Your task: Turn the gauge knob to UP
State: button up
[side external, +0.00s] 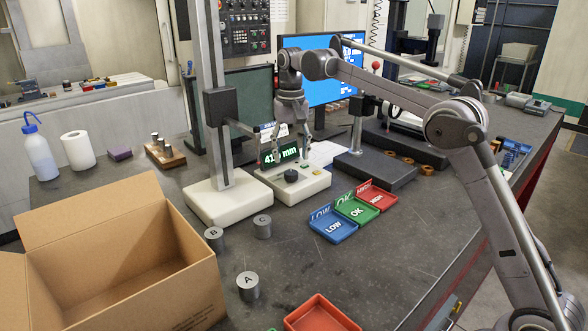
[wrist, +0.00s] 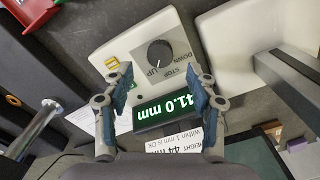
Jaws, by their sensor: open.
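The gauge knob (side external: 291,175) is a round black dial on top of the white gauge base (side external: 312,186). In the wrist view the knob (wrist: 160,53) sits on a grey plate with the words UP, STOP and DOWN around it. I cannot clearly tell which word its mark points at. The green-lit display (wrist: 165,112) reads 41.0 mm, upside down in the wrist view. My gripper (side external: 292,148) is open and empty above the gauge, close to the display. In the wrist view its two fingers (wrist: 160,88) are spread apart, short of the knob and not touching it.
The gauge column (side external: 215,110) stands left of the knob. Blue LOW (side external: 333,227), green OK (side external: 357,209) and red HIGH (side external: 376,196) trays lie to the right. Cylinders A (side external: 248,287), B (side external: 214,239) and C (side external: 262,227) stand in front, beside an open cardboard box (side external: 150,290).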

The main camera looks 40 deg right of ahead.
aim_at(293, 173)
jog(key=shift+r, duration=1.25)
jog(key=shift+s+a+r, duration=0.1)
jog(key=shift+s+r, duration=0.2)
jog(key=shift+s, duration=0.05)
jog(key=s+a+r+n+t, duration=0.1)
jog(key=s+a+n+t, duration=0.2)
jog(key=s, duration=1)
jog(key=s+f+n+t, duration=0.1)
jog(key=s+f, duration=0.3)
jog(key=s, duration=0.1)
jog(key=s+f+n+t, duration=0.1)
jog(key=s+f, duration=0.2)
jog(key=s, duration=0.2)
jog(key=s+f+t, duration=0.2)
jog(key=s+f, duration=0.2)
jog(key=s, duration=0.1)
jog(key=shift+s+a+f+n, duration=0.15)
jog(key=shift+s+f+n, duration=0.15)
jog(key=shift+n, duration=0.1)
